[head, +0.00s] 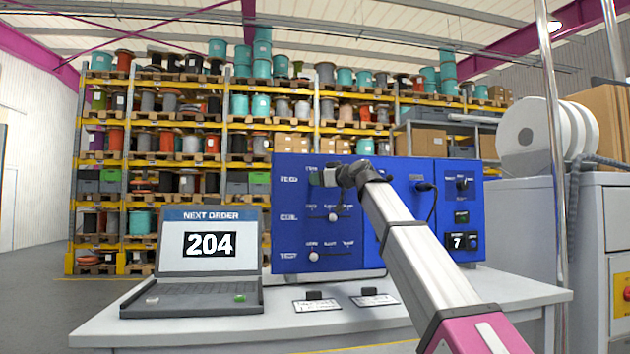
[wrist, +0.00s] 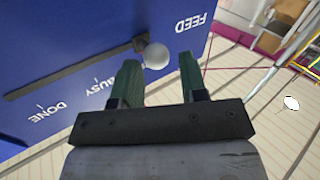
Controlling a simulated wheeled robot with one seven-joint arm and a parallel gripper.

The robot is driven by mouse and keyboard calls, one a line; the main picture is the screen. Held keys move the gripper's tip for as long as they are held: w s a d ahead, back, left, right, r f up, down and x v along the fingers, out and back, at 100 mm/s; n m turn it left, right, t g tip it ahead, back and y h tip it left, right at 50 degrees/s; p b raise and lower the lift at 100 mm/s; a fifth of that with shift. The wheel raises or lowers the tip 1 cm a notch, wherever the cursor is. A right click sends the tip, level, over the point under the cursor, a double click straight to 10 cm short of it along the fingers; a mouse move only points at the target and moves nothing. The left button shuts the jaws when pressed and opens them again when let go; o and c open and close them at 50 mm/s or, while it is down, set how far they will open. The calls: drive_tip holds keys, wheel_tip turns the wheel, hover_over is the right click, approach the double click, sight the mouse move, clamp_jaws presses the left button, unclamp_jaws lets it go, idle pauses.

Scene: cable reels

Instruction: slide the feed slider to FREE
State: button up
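The blue control panel (head: 345,230) stands upright on the table. Its top row is labelled FEED. In the wrist view, which shows the panel upside down, the feed slider's pale round knob (wrist: 155,56) sits at the slot end nearest the FEED label. The dark slot (wrist: 75,70) runs away left past a partly covered label, BUSY, to DONE. My gripper (wrist: 160,75) is open, its two green fingers either side of the knob in the picture, with gaps to both. In the head view my gripper (head: 322,178) covers the feed knob. The label nearest the knob is hidden.
Below are a COIL slider (head: 333,217) and a TEST slider (head: 314,256). A laptop (head: 208,262) reading NEXT ORDER 204 stands left of the panel. Two small tags (head: 316,304) (head: 375,299) lie in front. A cable hangs on the panel's right part.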

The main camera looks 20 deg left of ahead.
drive_tip(key=v, duration=0.8)
drive_tip(key=shift+d, duration=0.1)
